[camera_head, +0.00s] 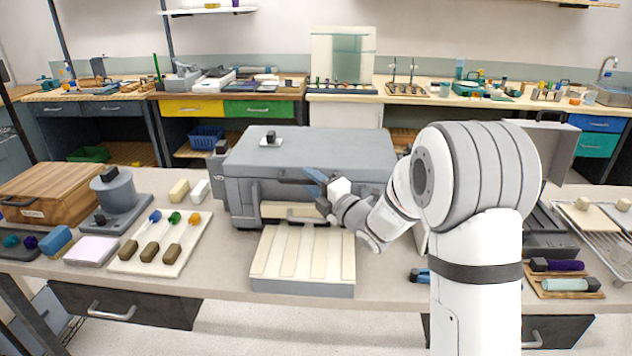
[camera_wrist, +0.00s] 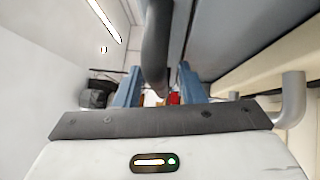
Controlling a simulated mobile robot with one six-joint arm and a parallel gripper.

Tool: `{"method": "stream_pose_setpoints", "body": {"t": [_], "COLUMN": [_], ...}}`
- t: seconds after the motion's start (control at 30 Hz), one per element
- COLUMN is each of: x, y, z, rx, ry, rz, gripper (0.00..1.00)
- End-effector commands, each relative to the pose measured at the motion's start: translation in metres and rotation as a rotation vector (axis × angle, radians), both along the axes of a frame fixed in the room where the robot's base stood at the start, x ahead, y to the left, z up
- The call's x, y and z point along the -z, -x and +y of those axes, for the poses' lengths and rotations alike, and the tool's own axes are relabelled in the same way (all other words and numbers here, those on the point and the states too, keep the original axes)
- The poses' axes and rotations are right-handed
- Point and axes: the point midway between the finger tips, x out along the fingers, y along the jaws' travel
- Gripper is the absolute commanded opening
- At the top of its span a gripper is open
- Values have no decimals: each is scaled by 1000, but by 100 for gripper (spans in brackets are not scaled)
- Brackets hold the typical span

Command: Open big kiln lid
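The big kiln (camera_head: 235,188) is a grey box in the middle of the table. Its lid (camera_head: 340,150) looks down, with a small black knob on a white plate on top. A dark handle bar (camera_head: 290,182) runs along the lid's front. My gripper (camera_head: 312,182) is at the right part of this bar, its blue fingers pointing at the kiln. In the wrist view, the handle bar (camera_wrist: 155,50) passes between my gripper's fingers (camera_wrist: 158,78). The fingers are apart, with gaps beside the bar. My arm hides the kiln's lower right front.
A cream slatted tray (camera_head: 300,262) stands before the kiln. On the left are a white board (camera_head: 150,258) with coloured rods, a grey pot-like device (camera_head: 115,195) and a wooden box (camera_head: 50,190). A wire rack (camera_head: 600,235) is at right. A workbench runs along the back wall.

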Motion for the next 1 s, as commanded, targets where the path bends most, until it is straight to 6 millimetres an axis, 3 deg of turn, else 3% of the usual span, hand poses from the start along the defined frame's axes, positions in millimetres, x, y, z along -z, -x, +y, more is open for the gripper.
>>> {"method": "stream_pose_setpoints", "body": {"t": [0.07,0.5,0.83,0.87,1.0], "x": [0,0,0,0,-4], "y": [0,0,0,0,1], "z": [0,0,0,-10,1], "rx": [0,0,0,2,-3], "ry": [0,0,1,2,0], "rz": [0,0,1,1,8], "gripper": [36,0,0,0,0]}}
